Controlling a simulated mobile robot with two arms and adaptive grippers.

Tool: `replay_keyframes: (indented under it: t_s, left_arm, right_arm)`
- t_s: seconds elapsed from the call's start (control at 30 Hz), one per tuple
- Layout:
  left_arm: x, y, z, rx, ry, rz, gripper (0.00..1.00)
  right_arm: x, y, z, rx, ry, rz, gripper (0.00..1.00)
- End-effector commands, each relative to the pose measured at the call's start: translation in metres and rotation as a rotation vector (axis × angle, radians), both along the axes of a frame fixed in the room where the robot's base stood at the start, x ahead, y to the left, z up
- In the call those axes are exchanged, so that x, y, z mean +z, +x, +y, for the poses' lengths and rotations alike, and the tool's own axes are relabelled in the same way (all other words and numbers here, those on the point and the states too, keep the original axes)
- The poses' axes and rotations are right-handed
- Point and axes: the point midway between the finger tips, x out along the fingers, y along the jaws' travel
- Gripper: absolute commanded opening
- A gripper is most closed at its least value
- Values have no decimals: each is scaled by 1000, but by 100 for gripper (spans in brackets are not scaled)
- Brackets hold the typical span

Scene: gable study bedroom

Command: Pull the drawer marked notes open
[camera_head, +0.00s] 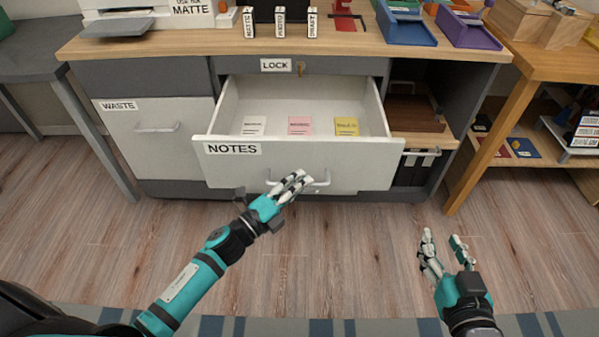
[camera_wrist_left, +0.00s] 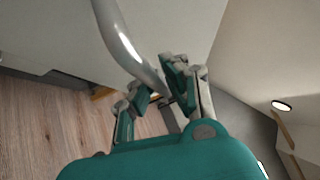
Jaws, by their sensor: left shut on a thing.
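The drawer marked notes (camera_head: 350,177) stands pulled out from the desk in the head view. Its inside shows three small pads: a white one (camera_head: 254,125), a pink one (camera_head: 300,125) and a yellow one (camera_head: 346,126). My left gripper (camera_head: 292,184) is at the front of the drawer, shut on its handle (camera_head: 322,183). In the left wrist view the curved handle (camera_wrist_left: 128,48) runs down to the fingers of my left gripper (camera_wrist_left: 165,88). My right gripper (camera_head: 446,245) is open and empty above the floor at the right, apart from the furniture.
A drawer marked waste (camera_head: 160,150) is shut at the left. A lock label (camera_head: 275,65) with a key sits above the open drawer. Blue (camera_head: 407,28) and purple (camera_head: 468,30) trays stand on the desktop. A wooden shelf unit (camera_head: 530,66) stands at the right. The floor in front is clear.

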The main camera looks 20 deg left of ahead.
Motion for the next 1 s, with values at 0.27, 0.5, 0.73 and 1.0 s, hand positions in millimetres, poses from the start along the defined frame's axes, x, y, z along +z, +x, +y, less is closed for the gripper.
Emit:
replay_keyframes:
  t_s: [0.27, 0.5, 0.73, 1.0]
  left_arm:
    - [-6, -6, 0, 5, 9, 11, 0]
    - [-7, -6, 0, 5, 9, 11, 11]
    - [-4, -5, 0, 4, 5, 7, 34]
    - [-3, -7, 1, 3, 2, 4, 34]
  right_arm:
    - [-6, -2, -1, -2, -8, 32, 40]
    - [-6, -2, -1, -2, -7, 31, 40]
    - [-6, -2, -1, -2, -7, 30, 40]
    - [-5, -2, -1, -1, -7, 28, 40]
